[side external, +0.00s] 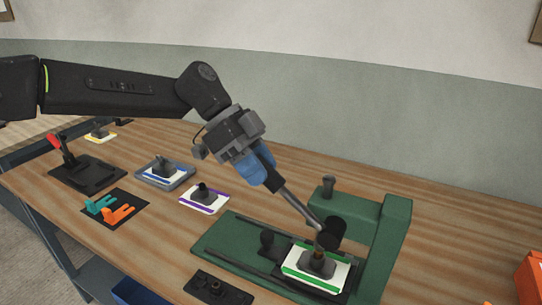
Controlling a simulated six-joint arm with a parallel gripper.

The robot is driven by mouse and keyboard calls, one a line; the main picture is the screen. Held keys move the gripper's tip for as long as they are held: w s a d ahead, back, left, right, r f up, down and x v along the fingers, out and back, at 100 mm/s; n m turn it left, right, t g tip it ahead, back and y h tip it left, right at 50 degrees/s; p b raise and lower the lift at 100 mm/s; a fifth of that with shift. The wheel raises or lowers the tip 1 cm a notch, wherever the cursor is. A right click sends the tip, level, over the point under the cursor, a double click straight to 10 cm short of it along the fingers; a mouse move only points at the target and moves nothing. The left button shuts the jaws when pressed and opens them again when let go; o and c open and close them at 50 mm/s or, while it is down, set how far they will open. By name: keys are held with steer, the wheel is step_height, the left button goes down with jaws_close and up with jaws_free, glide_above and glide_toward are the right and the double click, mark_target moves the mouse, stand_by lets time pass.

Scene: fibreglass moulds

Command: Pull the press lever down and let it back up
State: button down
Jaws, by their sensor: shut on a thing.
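The green press (392,225) stands on the wooden table at the lower right, with its base plate reaching left. Its grey lever (297,208) slants up and left from a black round hub (333,230) on the press head. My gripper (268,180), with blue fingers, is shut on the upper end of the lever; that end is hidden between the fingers. A white plate with green edges (297,270) lies on the press base below the head, with a grey block (317,264) on it. Whether the press ram touches the block cannot be told.
Left of the press lie a purple-edged plate (214,204), a grey-blue tray (149,176), a black mat with teal and orange pieces (128,198), and a black red-handled clamp (68,160). An orange bin (530,280) stands at the right edge. Table behind the press is clear.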

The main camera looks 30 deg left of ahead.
steer(key=a+f+h, duration=0.3)
steer(key=f+h, duration=0.4)
steer(key=f, duration=0.3)
steer(key=shift+a+f, duration=0.15)
steer(key=shift+f, duration=0.2)
steer(key=shift+s, duration=0.1)
steer(key=c, duration=1.1)
jaws_free()
steer(key=shift+c, duration=0.2)
steer(key=o, duration=0.4)
steer(key=shift+r, duration=0.15)
steer(key=shift+c, duration=0.2)
steer(key=v, duration=1.3)
steer(key=shift+a, duration=0.4)
